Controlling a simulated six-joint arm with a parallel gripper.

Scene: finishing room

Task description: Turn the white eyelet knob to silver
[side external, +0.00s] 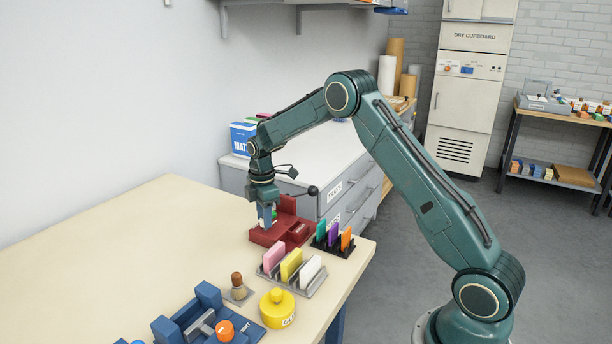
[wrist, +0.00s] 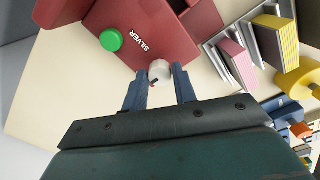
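The red eyelet press (side external: 290,229) stands on the bench, and its base also shows in the wrist view (wrist: 170,22). The white knob (wrist: 160,70) sits at the base's edge beside the word SILVER (wrist: 138,42). A small red and dark mark shows at the knob's lower left. My gripper (wrist: 160,78) points down at the knob, one blue finger on each side. The fingers are apart, with a thin gap visible on the left; contact on the right is unclear. In the side view, my gripper (side external: 267,218) is low over the press, and the knob is mostly hidden.
A green button (wrist: 110,40) is close to the knob. A black ball lever (side external: 312,190) sticks out of the press. Card racks (side external: 300,283), a yellow pot (side external: 277,311) and a blue fixture (side external: 205,318) stand nearby. The bench's left part is clear.

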